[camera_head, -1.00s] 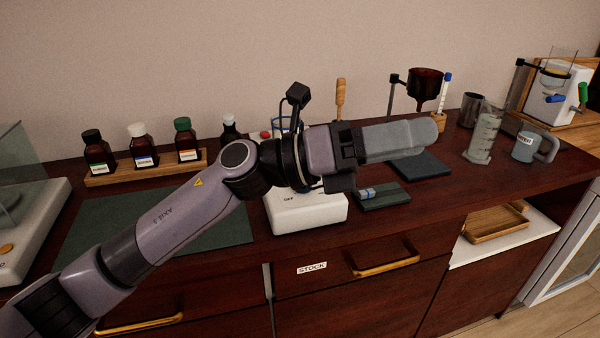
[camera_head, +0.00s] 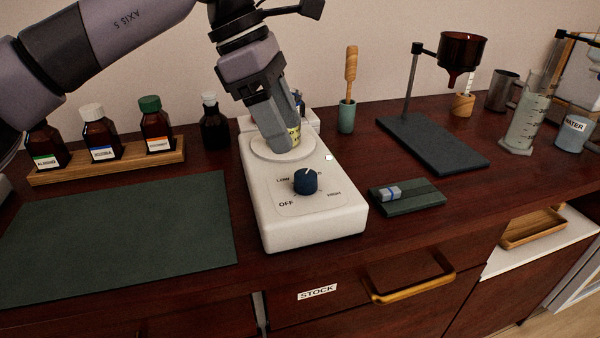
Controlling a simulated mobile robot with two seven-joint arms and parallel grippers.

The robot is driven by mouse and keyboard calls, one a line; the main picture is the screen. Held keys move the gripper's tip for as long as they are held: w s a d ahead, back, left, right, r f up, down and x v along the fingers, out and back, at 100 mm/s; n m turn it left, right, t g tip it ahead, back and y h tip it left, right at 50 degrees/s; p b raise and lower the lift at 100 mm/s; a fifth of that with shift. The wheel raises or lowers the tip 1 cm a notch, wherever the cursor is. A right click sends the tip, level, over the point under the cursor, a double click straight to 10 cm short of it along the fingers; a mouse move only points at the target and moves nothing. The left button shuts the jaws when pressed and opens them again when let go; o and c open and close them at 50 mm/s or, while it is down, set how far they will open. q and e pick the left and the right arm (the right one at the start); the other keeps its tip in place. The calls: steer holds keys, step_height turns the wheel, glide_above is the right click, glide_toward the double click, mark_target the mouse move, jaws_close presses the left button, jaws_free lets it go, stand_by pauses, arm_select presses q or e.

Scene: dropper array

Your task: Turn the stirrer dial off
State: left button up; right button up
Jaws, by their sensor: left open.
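The stirrer (camera_head: 315,228) is a white box with a round pale plate (camera_head: 262,150) on top. Its dark blue dial (camera_head: 305,183) sits on the front slope, with OFF at lower left, LOW at upper left and HIGH at right. The dial's light mark points up and slightly right, away from OFF. My left gripper (camera_head: 281,138) points down over the plate, behind the dial and apart from it. It is open, but seen from the side, so the gap barely shows. A vessel with a yellowish label (camera_head: 294,134) is partly hidden behind it. My right gripper is not in view.
Brown bottles in a wooden rack (camera_head: 110,168) and a green mat (camera_head: 120,235) lie left. A small green holder (camera_head: 407,197) is right of the stirrer. A funnel stand (camera_head: 430,142) and a pestle in a cup (camera_head: 347,115) stand behind. The space before the dial is clear.

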mark_target(305, 173)
arm_select(q)
steer(key=shift+w+b+x, duration=0.2)
steer(key=shift+b+x, duration=0.15)
steer(key=shift+x, duration=3.75)
steer(key=shift+a, duration=0.2)
steer(key=shift+w, duration=0.1)
steer(key=c, duration=1)
